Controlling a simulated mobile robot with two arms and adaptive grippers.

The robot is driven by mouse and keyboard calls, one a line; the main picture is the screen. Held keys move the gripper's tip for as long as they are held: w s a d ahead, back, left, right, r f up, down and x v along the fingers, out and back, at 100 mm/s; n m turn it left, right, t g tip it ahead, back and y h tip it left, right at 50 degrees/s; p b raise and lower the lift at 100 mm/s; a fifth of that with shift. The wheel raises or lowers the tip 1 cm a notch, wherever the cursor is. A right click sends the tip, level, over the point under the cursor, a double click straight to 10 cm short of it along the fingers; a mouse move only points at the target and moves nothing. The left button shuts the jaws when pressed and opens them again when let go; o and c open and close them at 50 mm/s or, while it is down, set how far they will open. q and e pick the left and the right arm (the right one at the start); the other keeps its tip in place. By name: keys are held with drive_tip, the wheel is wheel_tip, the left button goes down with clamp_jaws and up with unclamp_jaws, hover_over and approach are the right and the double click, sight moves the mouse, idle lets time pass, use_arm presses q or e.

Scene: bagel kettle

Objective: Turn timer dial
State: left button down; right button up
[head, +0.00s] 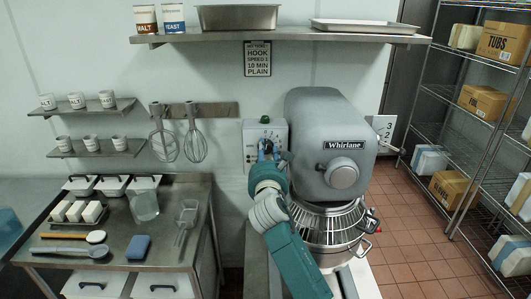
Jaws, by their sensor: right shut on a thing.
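The timer box (251,132) is a pale grey panel on the wall, left of the grey Whirlane mixer (322,120). A small green part shows at its top. My right gripper (266,149) is up against the lower front of this box, at the end of my teal and white arm. It is shut on the timer dial, which the gripper mostly hides, so the dial's pointer and marks cannot be read. My left gripper is not in view.
The mixer head stands close to the right of my arm, above a caged steel bowl (330,222). A steel shelf (290,37) runs overhead. Whisks (196,146) hang at left above a steel table (120,262). Open tiled floor (410,250) lies at right.

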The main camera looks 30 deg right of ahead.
drive_tip(key=m, duration=0.5)
drive_tip(key=shift+d+r, duration=0.1)
drive_tip(key=shift+r, duration=0.25)
drive_tip(key=m+b, duration=0.1)
drive_tip(key=m, duration=0.4)
drive_tip(key=shift+s+d+m, duration=0.1)
drive_tip(key=shift+m, duration=0.3)
drive_tip(key=m, duration=0.2)
drive_tip(key=m+b, duration=0.1)
drive_tip(key=m, duration=0.3)
drive_tip(key=shift+f+b, duration=0.25)
drive_tip(key=shift+b, duration=0.15)
drive_tip(key=m+b, duration=0.1)
drive_tip(key=m, duration=0.3)
drive_tip(key=shift+f, duration=0.15)
drive_tip(key=shift+f+m, duration=0.15)
drive_tip(key=shift+m, duration=0.65)
drive_tip(key=shift+f+b, duration=0.1)
drive_tip(key=shift+b, duration=0.2)
drive_tip(key=o, duration=1.1)
drive_tip(key=shift+s, duration=0.1)
drive_tip(key=shift+d, duration=0.15)
